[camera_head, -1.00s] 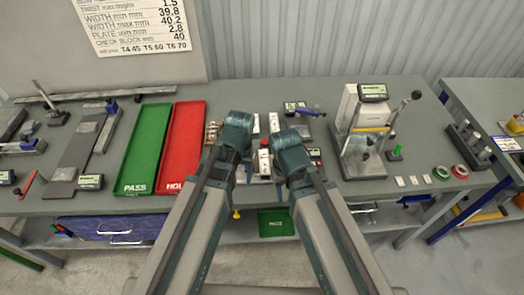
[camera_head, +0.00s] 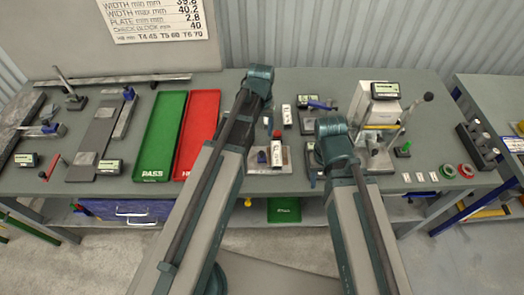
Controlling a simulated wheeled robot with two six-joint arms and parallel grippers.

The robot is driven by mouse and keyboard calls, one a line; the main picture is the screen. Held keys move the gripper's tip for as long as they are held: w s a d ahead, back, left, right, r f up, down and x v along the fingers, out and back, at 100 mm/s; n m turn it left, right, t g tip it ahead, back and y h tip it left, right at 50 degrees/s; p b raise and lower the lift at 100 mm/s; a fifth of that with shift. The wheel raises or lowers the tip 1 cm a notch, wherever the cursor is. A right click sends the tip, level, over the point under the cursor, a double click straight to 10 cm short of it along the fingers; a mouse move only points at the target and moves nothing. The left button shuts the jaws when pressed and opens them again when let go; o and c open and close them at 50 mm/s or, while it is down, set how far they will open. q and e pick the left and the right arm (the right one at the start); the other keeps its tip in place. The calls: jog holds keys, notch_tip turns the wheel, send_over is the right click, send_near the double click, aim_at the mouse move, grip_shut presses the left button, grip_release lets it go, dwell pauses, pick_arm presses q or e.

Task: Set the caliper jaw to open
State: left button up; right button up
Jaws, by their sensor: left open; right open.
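A small device with a dark display and a blue handle (camera_head: 319,105) lies at the back middle of the table; it may be the caliper, but its jaw is too small to make out. My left gripper (camera_head: 259,74) is over the back of the table, left of that device. My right gripper (camera_head: 331,126) is in front of the device and slightly right of it. Both are open; their fingers are mostly hidden behind the wrists. I see nothing held in either.
Between my arms stand a red-topped block (camera_head: 277,150) and a white block (camera_head: 287,115). A green tray (camera_head: 160,135) and a red tray (camera_head: 203,115) lie left. A lever stand (camera_head: 378,105) is close right of my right gripper. A second table (camera_head: 500,95) is farther right.

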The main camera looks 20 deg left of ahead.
aim_at(261, 152)
pick_arm(q)
notch_tip(261, 152, down, 12)
jog(key=b, duration=1.1)
jog(key=shift+f, duration=0.1)
grip_shut()
dwell(0.7)
